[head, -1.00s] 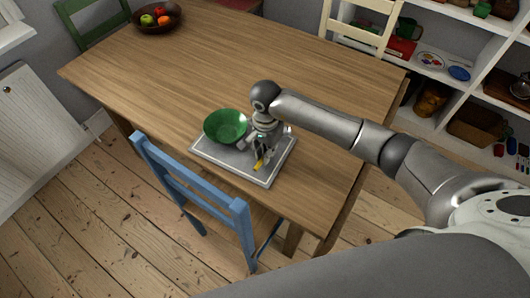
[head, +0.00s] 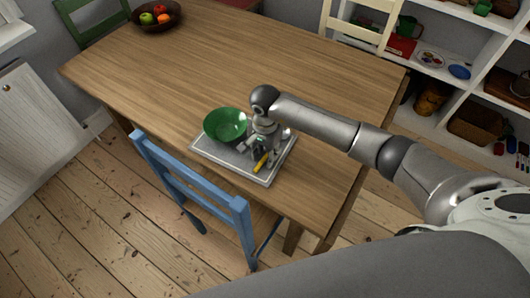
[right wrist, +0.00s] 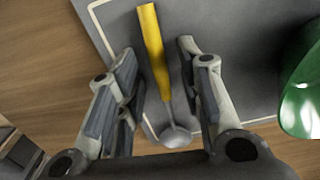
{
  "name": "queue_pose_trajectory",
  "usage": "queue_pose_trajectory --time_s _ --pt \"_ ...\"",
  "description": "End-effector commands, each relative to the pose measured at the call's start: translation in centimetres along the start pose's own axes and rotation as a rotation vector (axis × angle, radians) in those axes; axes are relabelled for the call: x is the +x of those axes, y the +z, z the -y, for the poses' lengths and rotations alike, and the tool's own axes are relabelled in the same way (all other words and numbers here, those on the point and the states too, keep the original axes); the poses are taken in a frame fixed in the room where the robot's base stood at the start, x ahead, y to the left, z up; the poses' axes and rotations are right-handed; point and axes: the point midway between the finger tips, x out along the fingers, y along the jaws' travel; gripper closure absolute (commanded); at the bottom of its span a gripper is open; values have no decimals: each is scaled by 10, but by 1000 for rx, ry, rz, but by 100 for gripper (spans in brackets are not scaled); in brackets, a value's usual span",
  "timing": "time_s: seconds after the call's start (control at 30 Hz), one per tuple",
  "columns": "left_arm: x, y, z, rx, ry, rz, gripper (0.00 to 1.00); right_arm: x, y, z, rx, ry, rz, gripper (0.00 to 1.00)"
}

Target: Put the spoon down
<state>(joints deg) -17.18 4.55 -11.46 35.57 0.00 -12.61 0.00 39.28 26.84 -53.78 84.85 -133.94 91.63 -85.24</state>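A spoon with a yellow handle (head: 262,161) and a metal bowl end lies at the right part of a grey tray (head: 222,158) with a pale rim. In the right wrist view the spoon (right wrist: 154,50) is between the two fingers of my right gripper (right wrist: 158,58), with a visible gap on each side. The right gripper (head: 261,151) is open, low over the tray in the head view. Whether the spoon lies fully flat is hard to tell. My left gripper is not in view.
A green bowl (head: 226,125) stands on the tray, left of the right gripper. A dark fruit bowl (head: 157,21) is at the table's far left. A blue chair (head: 190,180) stands at the near edge. The wooden table (head: 250,50) is clear beyond the tray.

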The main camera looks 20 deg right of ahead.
Motion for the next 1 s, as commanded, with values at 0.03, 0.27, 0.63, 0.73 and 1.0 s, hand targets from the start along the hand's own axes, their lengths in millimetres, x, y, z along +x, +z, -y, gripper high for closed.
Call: queue_pose_trajectory --time_s 0.03,0.27,0.63,0.73,1.0 --pt "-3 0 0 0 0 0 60 -3 0 0 0 0 1 66" --pt "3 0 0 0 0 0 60 -38 -2 1 -2 -5 -5 66" --pt "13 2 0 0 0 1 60 -109 -1 1 0 -3 -2 66" --pt "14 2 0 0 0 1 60 -118 0 0 0 0 -1 66" --pt "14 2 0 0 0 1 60 -123 0 0 1 0 0 66"
